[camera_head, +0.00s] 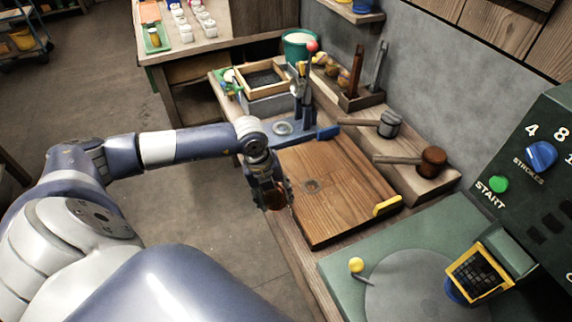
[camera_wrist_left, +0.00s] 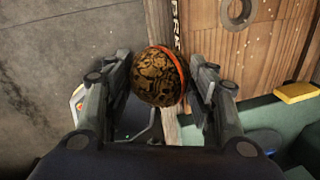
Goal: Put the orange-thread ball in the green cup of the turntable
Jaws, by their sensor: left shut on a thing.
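My left gripper (camera_head: 278,203) is shut on a dark, brown-patterned ball with an orange band. In the left wrist view the ball (camera_wrist_left: 156,77) sits between the two fingers of the gripper (camera_wrist_left: 160,85), with the orange thread along its right side. In the head view the gripper points down near the left edge of a wooden board, and the ball is mostly hidden by the fingers. A grey round disc (camera_head: 412,288), which looks like the turntable, lies on a green surface at the lower right. I cannot make out a green cup on it. My right gripper is out of view.
The wooden board (camera_head: 335,190) has a small round hole and a yellow block (camera_head: 387,206). A yellow knob (camera_head: 356,264) and a yellow-framed black grid (camera_head: 478,274) stand at the disc. A green control panel (camera_head: 530,180) rises at right. Mallets (camera_head: 432,160) lie behind the board.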

